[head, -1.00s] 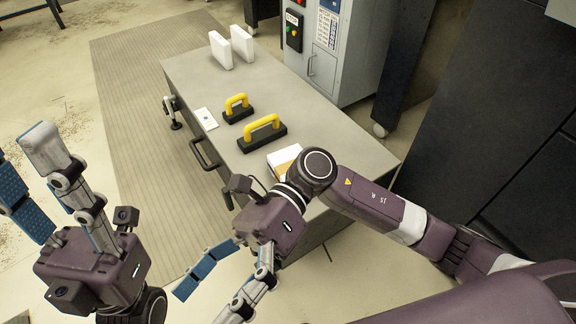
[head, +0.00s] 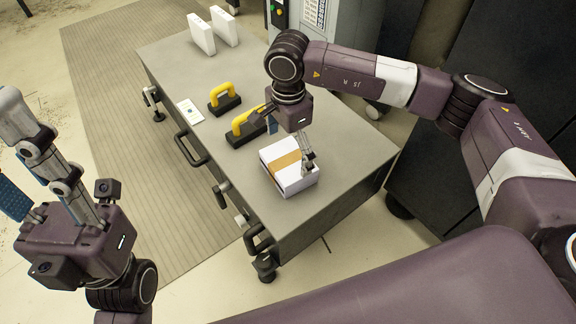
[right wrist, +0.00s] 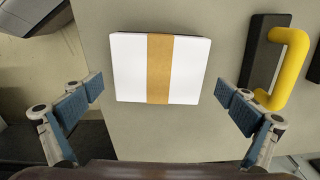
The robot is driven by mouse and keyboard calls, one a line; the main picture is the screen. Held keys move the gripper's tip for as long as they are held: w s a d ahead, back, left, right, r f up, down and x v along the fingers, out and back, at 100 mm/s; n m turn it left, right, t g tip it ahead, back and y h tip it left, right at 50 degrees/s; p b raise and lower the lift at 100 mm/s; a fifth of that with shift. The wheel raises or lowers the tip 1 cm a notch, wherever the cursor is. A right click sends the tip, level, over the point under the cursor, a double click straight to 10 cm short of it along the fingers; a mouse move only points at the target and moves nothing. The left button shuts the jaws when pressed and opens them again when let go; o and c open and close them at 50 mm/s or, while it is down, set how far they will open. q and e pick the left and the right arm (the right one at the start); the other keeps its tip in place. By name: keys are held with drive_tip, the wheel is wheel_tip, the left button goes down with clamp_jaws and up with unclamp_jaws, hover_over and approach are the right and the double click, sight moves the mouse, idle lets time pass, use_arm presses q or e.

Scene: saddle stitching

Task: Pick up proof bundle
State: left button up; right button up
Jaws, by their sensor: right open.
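The proof bundle (head: 277,165) is a white block of paper with a tan band, lying flat near the close end of the grey table in the head view. It also shows whole in the right wrist view (right wrist: 131,68). My right gripper (head: 290,142) is open above it. In the right wrist view its blue-padded fingers (right wrist: 158,108) are wide apart, with the bundle farther out between their lines and nothing held. My left gripper (head: 32,172) is open and empty at the left edge of the head view, away from the table; its fingers are partly cut off.
Two black blocks with yellow handles, a smaller one (head: 221,96) and a larger one (head: 240,122), stand beyond the bundle. A white card (head: 189,111) lies left of them. Two upright white blocks (head: 202,34) stand at the far end. The grey tabletop (head: 340,135) is clear to the right.

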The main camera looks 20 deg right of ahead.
sight(288, 159)
wheel_tip(288, 159, down, 5)
drive_tip(key=shift+s+b, duration=0.1)
drive_tip(key=shift+b, duration=1.1)
drive_tip(key=shift+r, duration=0.1)
drive_tip(key=c, duration=1.4)
